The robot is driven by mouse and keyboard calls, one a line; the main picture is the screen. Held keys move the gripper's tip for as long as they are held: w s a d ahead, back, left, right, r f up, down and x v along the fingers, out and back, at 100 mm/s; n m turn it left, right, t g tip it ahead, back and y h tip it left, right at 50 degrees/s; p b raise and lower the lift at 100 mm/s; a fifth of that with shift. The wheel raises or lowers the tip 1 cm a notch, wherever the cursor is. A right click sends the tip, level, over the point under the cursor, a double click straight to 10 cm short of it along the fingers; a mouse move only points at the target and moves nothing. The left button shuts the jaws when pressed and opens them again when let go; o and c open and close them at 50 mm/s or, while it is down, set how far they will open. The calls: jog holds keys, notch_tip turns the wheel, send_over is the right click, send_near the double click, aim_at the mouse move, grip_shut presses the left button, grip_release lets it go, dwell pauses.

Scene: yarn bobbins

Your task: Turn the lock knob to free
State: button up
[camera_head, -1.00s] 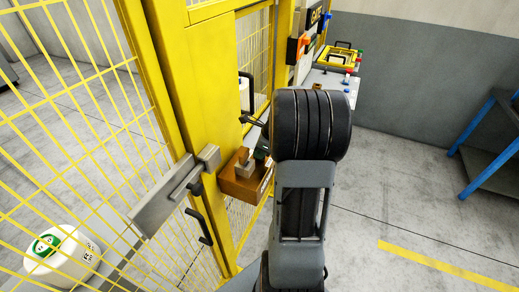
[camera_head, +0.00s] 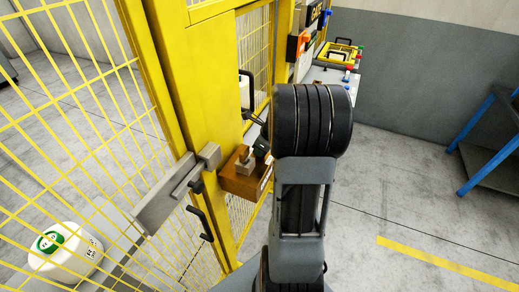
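I cannot make out the lock knob for certain. A grey metal latch plate (camera_head: 165,202) with a block at its right end sits across the yellow door frame, at the left of the head view. A black handle (camera_head: 199,219) hangs just below that block. Higher up, an orange and black device (camera_head: 298,45) is fixed to the yellow frame. My dark arm fills the middle of the view and hides what lies behind it. My gripper cannot be seen, so its distance to the lock is hidden.
Yellow mesh fence covers the left. A brown box (camera_head: 240,185) with small blocks hangs on the frame close to my arm. A panel with coloured buttons (camera_head: 346,79) stands behind. A blue bench (camera_head: 490,150) is right; floor between is clear.

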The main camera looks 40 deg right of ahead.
jog(key=o, duration=0.4)
jog(key=shift+s, duration=0.1)
jog(key=shift+o, duration=0.2)
jog(key=b+v, duration=0.1)
jog(key=v, duration=1.3)
jog(key=shift+f, duration=0.1)
